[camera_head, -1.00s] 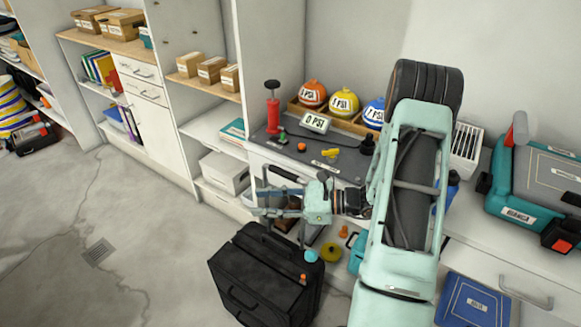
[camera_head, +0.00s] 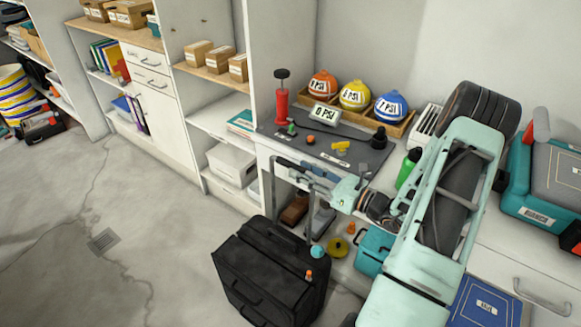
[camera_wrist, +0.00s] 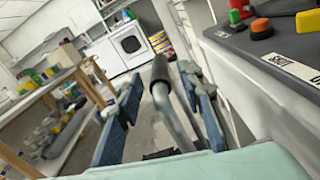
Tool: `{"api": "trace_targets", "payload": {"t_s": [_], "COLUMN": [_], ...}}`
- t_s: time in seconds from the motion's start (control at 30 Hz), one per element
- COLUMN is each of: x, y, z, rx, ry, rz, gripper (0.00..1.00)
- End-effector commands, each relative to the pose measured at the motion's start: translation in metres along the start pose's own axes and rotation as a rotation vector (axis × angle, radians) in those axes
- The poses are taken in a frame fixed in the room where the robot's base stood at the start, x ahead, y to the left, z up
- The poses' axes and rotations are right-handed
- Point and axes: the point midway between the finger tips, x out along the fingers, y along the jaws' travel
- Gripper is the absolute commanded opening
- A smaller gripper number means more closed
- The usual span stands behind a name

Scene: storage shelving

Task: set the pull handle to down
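The black suitcase (camera_head: 262,278) stands upright on the floor. Its pull handle (camera_head: 287,168) is raised on two grey rods well above the case top. My gripper (camera_head: 318,178) is at the right end of the raised handle. In the wrist view, the handle (camera_wrist: 161,76) with its dark grip and grey rod runs between the two blue finger pads of my gripper (camera_wrist: 165,115). The fingers are apart, with gaps visible beside the handle. Whether a finger touches the handle is not clear.
A workbench with a grey mat (camera_head: 370,158) and a red pump (camera_head: 282,105) stands close behind the handle. Open floor (camera_head: 150,260) lies to the left.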

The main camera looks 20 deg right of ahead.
Motion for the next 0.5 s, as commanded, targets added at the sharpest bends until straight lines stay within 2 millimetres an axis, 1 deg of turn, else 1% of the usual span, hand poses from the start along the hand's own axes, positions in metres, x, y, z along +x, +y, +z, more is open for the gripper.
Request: {"api": "trace_targets", "payload": {"t_s": [0.03, 0.2, 0.33, 0.5], "x": [0.01, 0.033, 0.042, 0.044], "y": [0.0, 0.0, 0.0, 0.0], "z": [-0.001, -0.001, -0.001, 0.0], "rx": [-0.001, -0.001, -0.001, -0.001], "ry": [0.0, 0.0, 0.001, 0.001], "rz": [0.003, 0.002, -0.001, -0.001], "gripper": [0.34, 0.34, 0.34, 0.34]}}
